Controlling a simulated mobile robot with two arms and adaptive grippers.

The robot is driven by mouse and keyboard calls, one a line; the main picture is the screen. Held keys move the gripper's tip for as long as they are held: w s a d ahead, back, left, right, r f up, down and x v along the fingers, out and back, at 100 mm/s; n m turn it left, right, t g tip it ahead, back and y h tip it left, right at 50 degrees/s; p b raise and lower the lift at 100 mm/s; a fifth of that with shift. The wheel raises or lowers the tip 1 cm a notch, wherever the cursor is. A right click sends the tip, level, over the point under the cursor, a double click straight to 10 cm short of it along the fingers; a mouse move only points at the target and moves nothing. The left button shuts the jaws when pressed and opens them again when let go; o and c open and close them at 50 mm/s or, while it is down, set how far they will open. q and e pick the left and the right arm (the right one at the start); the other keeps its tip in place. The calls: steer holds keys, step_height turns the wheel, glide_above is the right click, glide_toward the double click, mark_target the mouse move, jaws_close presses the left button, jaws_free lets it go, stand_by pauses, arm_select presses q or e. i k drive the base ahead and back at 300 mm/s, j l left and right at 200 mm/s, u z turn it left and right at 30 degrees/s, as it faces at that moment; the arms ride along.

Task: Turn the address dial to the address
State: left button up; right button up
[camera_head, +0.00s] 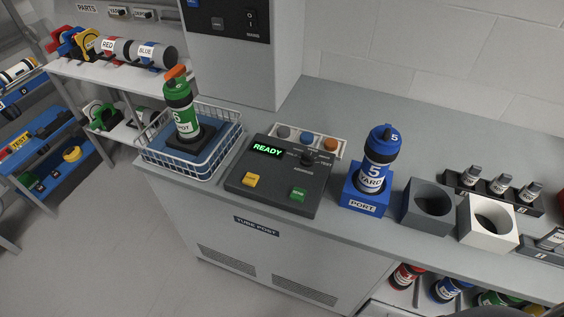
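The dark control console (270,180) sits on the grey counter in the head view. A small black knob, which looks like the address dial (309,158), is near its upper right side; its pointer setting is too small to read. The display (267,149) shows READY in green. A yellow button (250,180) and a green button (299,194) are on the console's near part. A blue tube marked 5 and YARD (375,165) stands upright in the blue block labelled PORT (363,206), right of the console. Neither of my grippers is in view.
A green tube (182,108) stands in a white wire basket (150,160) left of the console. A tray of round caps (342,150) lies behind the console. A grey block (428,207) and white block (489,222) with holes stand right.

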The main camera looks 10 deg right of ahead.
mark_target(307, 160)
steer(key=k+l+z, duration=0.15)
steer(key=l+z, duration=0.75)
